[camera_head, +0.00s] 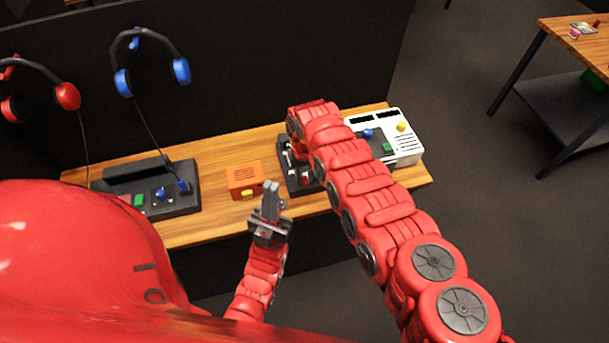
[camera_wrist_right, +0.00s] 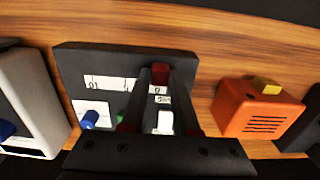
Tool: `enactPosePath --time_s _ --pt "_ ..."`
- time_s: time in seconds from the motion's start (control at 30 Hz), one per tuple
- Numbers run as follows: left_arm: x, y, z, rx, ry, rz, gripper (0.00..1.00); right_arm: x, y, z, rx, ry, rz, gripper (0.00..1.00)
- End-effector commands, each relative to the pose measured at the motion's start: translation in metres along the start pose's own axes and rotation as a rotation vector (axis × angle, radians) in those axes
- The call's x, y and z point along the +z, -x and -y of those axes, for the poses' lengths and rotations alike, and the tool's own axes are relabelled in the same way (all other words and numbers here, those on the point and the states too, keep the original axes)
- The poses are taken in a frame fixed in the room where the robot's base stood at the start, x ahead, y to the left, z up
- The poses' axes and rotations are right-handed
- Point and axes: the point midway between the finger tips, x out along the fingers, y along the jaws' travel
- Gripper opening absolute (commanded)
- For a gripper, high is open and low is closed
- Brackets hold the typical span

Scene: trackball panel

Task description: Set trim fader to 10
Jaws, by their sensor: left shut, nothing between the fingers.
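The black fader panel (camera_head: 287,177) is partly hidden by my right arm in the head view. In the right wrist view, the panel (camera_wrist_right: 75,62) has a white scale strip (camera_wrist_right: 105,84), with a 10 mark at its left and a 0 mark at its right. A red fader cap (camera_wrist_right: 160,73) sits near the 0 end. My right gripper (camera_wrist_right: 161,80) has its fingertips on either side of the red cap; whether they touch it I cannot tell. A white cap (camera_wrist_right: 165,120) shows between the fingers. My left gripper (camera_head: 271,196) is shut and empty in front of the desk.
An orange box (camera_head: 243,178) with a yellow button stands left of the panel. A white console (camera_head: 402,150) stands close on its right. A black console (camera_head: 183,206) is further left, with two headsets on the wall behind. Bare desk lies around the orange box.

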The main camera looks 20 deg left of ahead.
Motion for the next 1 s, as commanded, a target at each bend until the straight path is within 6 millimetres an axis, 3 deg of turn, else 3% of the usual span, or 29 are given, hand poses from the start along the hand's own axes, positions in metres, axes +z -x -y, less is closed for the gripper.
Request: enactPosePath --time_s 0.03,0.13,1.0 --pt "0.0 0.0 0.0 0.0 0.0 0.0 0.0 0.0 0.0 -0.0001 0.0 0.0 0.0 0.18" --pt "0.0 0.0 0.0 0.0 0.0 0.0 0.0 0.0001 -0.0001 -0.0001 0.0 0.0 0.0 0.0" --pt "0.0 0.0 0.0 0.0 0.0 0.0 0.0 0.0001 0.0 0.0 0.0 0.0 0.0 0.0"
